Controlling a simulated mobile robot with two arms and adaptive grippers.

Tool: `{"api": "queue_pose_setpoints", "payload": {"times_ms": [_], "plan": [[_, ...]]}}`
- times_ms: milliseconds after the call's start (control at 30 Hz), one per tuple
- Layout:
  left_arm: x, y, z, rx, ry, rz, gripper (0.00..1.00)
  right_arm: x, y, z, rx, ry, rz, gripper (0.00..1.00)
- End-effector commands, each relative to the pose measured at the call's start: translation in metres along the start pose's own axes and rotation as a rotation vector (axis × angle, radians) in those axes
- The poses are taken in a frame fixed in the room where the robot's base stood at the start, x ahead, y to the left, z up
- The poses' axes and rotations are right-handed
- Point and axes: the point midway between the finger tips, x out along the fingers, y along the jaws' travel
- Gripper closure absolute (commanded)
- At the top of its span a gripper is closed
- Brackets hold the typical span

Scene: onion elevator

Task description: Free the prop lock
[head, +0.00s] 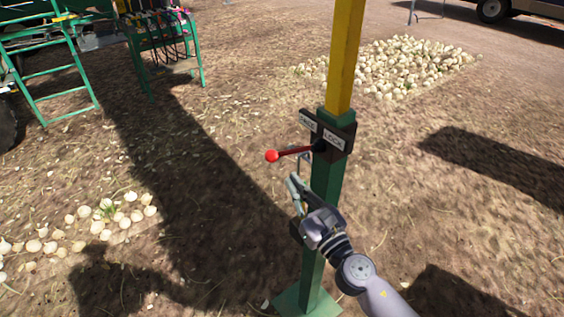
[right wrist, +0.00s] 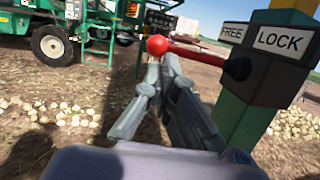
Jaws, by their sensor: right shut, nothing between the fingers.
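The prop lock is a dark housing (head: 328,131) on the green post, with a FREE plate (head: 308,121) and a LOCK plate (head: 334,138). Its red lever (head: 294,151) sticks out to the left and ends in a red ball knob (head: 271,156). My right gripper (head: 295,181) is below the lever, left of the post, shut and empty. In the right wrist view the fingers (right wrist: 152,80) point up toward the ball knob (right wrist: 157,45), which shows just beyond the tips. I cannot tell whether they touch. My left gripper is not in view.
The yellow upper post (head: 345,55) rises from the green post, which stands on a green base plate (head: 305,302). Onions lie in a pile (head: 405,65) behind and in a row (head: 100,220) at left. A green machine (head: 165,45) stands far left. The soil around is open.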

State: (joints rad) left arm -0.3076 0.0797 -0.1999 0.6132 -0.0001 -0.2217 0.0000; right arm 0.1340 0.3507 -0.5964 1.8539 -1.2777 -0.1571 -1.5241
Motion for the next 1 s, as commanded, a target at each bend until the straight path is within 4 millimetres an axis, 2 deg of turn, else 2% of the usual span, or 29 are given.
{"api": "queue_pose_setpoints", "payload": {"times_ms": [100,300,467,833,1000], "plan": [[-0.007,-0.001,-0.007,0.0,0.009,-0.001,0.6,0.025,0.0,0.002,0.001,-0.001,0.0,1.0],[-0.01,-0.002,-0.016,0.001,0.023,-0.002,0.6,0.05,0.0,0.0,0.002,0.001,0.0,1.0],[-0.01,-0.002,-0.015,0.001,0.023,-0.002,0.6,0.058,0.0,-0.001,0.001,0.001,0.0,1.0],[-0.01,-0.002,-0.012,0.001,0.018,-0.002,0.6,0.059,0.0,-0.001,0.001,0.001,-0.006,1.0],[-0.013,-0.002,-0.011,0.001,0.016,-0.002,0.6,0.07,0.002,-0.002,-0.01,0.0,-0.07,1.0]]}}
